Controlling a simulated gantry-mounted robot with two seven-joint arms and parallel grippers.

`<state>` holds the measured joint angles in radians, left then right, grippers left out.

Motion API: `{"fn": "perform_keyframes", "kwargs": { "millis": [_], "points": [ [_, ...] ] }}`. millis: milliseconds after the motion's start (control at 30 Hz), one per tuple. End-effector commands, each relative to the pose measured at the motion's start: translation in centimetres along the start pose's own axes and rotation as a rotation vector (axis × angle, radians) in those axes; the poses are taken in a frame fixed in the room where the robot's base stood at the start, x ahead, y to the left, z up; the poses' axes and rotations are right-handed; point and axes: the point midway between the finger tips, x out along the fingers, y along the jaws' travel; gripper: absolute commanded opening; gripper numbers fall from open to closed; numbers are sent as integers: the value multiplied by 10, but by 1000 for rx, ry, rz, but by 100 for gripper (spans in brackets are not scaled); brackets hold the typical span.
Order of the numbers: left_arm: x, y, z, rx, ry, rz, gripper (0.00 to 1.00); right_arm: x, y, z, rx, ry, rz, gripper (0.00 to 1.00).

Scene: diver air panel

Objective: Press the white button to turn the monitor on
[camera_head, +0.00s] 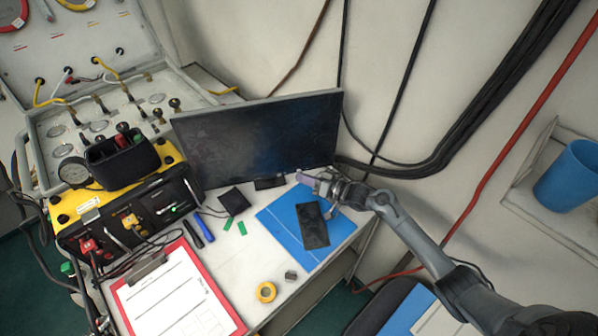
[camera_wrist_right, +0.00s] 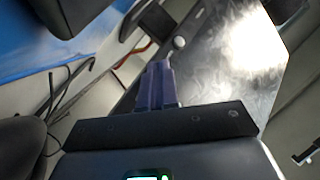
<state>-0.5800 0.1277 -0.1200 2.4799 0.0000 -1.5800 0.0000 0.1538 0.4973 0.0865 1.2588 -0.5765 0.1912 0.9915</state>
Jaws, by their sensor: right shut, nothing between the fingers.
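The monitor (camera_head: 260,140) stands at the back of the white table, and its screen is dark. My right gripper (camera_head: 306,179) is at the monitor's lower right edge, with its purple fingers closed and empty. In the right wrist view, the closed fingers (camera_wrist_right: 157,80) point at a small round white knob, which looks like the white button (camera_wrist_right: 180,42). It sits just past the fingertips, and a small gap seems to show between them. I cannot make out the button in the head view. My left gripper is not in view.
A blue folder (camera_head: 278,222) with a black tablet-like slab (camera_head: 313,226) lies below my right gripper. A yellow tape roll (camera_head: 266,292) and a red clipboard (camera_head: 174,300) lie in front. The yellow-and-black air panel (camera_head: 150,205) stands at left. Black cables run along the wall behind.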

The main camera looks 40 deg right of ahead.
Motion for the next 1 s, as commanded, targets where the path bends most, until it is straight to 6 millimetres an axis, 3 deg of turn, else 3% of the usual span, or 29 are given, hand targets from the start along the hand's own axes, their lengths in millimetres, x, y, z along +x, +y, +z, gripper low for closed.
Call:
{"fn": "perform_keyframes", "kwargs": {
  "millis": [767,1000],
  "points": [
    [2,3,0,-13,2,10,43,4,3,-3,0,0,1,0],
    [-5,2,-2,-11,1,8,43,0,-1,-2,1,0,0,0]
  ]
}}
